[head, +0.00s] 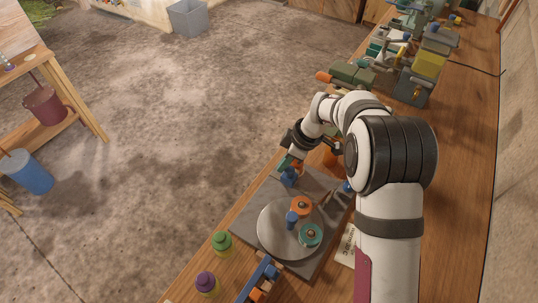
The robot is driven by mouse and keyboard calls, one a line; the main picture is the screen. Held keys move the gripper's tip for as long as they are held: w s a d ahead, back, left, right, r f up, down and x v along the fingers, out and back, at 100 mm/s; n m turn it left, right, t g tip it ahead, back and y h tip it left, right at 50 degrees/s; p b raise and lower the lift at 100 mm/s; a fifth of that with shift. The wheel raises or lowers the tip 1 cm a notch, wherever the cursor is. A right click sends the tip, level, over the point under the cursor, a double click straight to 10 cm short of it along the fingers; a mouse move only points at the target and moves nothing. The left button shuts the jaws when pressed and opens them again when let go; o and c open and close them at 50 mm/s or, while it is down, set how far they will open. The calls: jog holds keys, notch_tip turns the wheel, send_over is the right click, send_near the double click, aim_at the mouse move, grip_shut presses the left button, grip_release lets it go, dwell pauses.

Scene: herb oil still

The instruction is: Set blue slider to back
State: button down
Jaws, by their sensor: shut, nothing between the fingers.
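Several blue parts show, and I cannot tell for sure which is the blue slider. A blue block (289,177) sits at the far edge of the grey slate board (247,213). My gripper (291,162) is shut and empty, just above and beside this block. Whether it touches the block is too small to tell. A blue knob (292,219) stands on the round grey plate (270,238). Another blue part (347,187) is at the board's right side, partly hidden by my arm.
The plate also carries an orange piece (301,205) and a teal ring (311,236). A green knob (222,241), a purple knob (205,283) and a blue rail piece (258,279) are at the near left. Several devices crowd the bench's far end. My arm covers the right side.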

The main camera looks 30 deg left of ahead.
jog(key=d, duration=0.8)
jog(key=shift+d, duration=0.3)
jog(key=a, duration=0.2)
jog(key=s+a, duration=0.1)
jog(key=a, duration=0.1)
jog(key=shift+r, duration=0.3)
jog(key=v, duration=0.9)
jog(key=shift+d+r, duration=0.15)
jog(key=shift+r, duration=0.1)
jog(key=shift+s, duration=0.1)
